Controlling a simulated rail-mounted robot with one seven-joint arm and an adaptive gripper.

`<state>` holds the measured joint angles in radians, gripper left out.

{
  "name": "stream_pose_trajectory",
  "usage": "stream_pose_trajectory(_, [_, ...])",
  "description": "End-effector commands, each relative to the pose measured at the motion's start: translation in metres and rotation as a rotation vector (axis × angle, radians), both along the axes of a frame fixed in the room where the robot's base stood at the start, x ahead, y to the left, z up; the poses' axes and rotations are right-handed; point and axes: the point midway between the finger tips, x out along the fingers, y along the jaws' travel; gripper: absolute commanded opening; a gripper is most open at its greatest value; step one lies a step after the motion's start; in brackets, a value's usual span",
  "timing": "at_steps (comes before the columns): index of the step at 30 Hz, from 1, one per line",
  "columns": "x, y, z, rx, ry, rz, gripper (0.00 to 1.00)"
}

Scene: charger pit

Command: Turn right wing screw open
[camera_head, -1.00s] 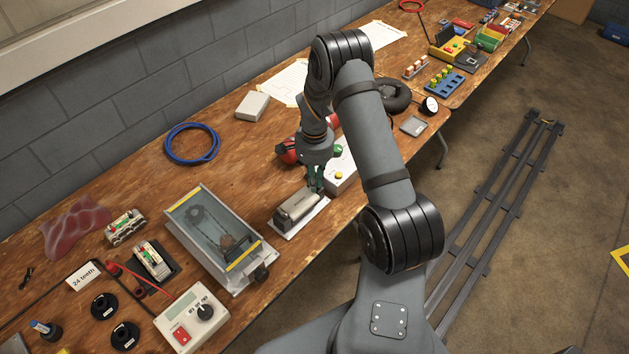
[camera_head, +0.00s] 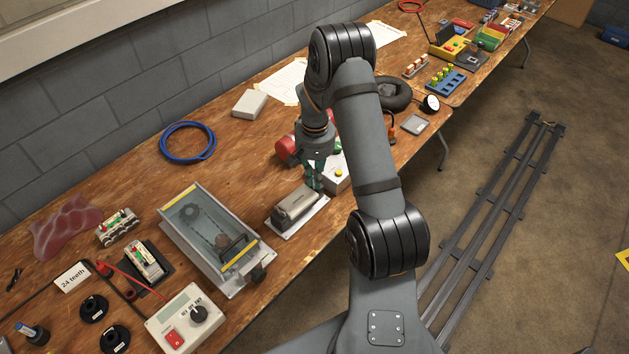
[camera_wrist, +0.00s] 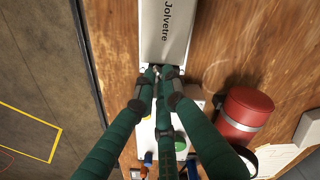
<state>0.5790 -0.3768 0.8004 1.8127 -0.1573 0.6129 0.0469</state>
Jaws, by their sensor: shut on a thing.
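A grey box-shaped device with the word "Jolvetre" (camera_wrist: 165,30) lies on a white plate on the wooden bench; it also shows in the head view (camera_head: 295,205). My gripper (camera_head: 314,186) is at the device's right end in the head view. In the wrist view, the green fingers of my gripper (camera_wrist: 158,78) meet closely at that end of the device, shut around a small metallic part, the right wing screw (camera_wrist: 155,86). The fingers hide most of the screw, so its turned angle cannot be told.
A white box with a green button (camera_wrist: 180,142) stands close beside the fingers. A red cylinder (camera_wrist: 243,115) lies nearby. A clear-topped case (camera_head: 212,235) stands left of the device. The bench's front edge (camera_wrist: 88,55) is close to the device.

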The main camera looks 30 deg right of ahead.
Motion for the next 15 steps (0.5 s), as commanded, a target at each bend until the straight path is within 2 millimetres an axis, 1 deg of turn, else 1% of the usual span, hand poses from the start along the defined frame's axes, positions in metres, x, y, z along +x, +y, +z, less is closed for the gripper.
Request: stream_pose_trajectory(15, [0.0017, -0.0023, -0.0003, 0.0, -0.001, 0.477, 0.0])
